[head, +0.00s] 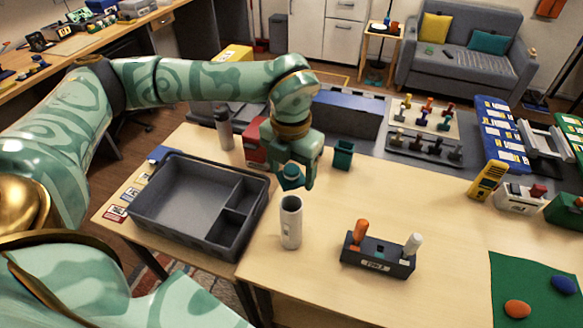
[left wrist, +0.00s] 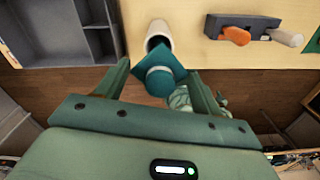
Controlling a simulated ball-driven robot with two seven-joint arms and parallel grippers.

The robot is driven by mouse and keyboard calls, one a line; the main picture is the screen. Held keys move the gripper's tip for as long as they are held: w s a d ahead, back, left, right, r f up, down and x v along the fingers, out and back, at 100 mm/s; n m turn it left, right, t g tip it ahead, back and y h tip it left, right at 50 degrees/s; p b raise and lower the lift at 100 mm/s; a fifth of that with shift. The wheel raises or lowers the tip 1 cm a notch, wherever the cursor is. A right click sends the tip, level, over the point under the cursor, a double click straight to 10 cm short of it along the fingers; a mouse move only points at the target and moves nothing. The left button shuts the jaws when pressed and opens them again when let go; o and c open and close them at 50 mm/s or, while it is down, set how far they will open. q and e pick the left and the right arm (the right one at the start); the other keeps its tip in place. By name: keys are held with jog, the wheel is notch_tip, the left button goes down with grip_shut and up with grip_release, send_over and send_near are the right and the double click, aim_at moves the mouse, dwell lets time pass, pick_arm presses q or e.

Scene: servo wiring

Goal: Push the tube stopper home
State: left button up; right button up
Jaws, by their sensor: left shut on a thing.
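The tube (head: 291,224) is a white upright cylinder on the wooden table, right of the grey tray. Its open mouth faces up. The stopper (head: 290,178) is teal, with a wide head and a narrower round part. My left gripper (head: 298,176) is shut on the stopper and holds it above the tube, apart from it in the head view. In the left wrist view, the stopper (left wrist: 160,80) sits between the fingers and overlaps the edge of the tube's mouth (left wrist: 158,40). My right gripper is not in view.
A grey compartment tray (head: 170,225) stands left of the tube. A dark block (head: 375,262) with orange and white handled tools is at the right. A teal bin (head: 343,155), a grey bottle (head: 223,128) and a red box (head: 254,155) stand behind. The table between tube and block is clear.

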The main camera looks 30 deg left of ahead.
pick_arm(q)
jog(key=shift+f, duration=0.3)
jog(key=b, duration=0.4)
send_over(291, 196)
jog(key=s+d, duration=0.1)
jog(key=s, duration=0.1)
notch_tip(291, 196, down, 5)
jog(key=shift+d+f, duration=0.15)
jog(key=shift+f, duration=0.05)
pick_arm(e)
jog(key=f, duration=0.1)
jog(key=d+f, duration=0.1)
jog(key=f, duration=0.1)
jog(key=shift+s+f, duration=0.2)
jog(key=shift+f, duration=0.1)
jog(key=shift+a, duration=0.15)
pick_arm(q)
jog(key=shift+p, duration=0.7)
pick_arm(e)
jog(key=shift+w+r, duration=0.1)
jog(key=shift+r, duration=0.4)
pick_arm(q)
jog(key=shift+f+b, duration=0.75)
jog(key=shift+f, duration=0.65)
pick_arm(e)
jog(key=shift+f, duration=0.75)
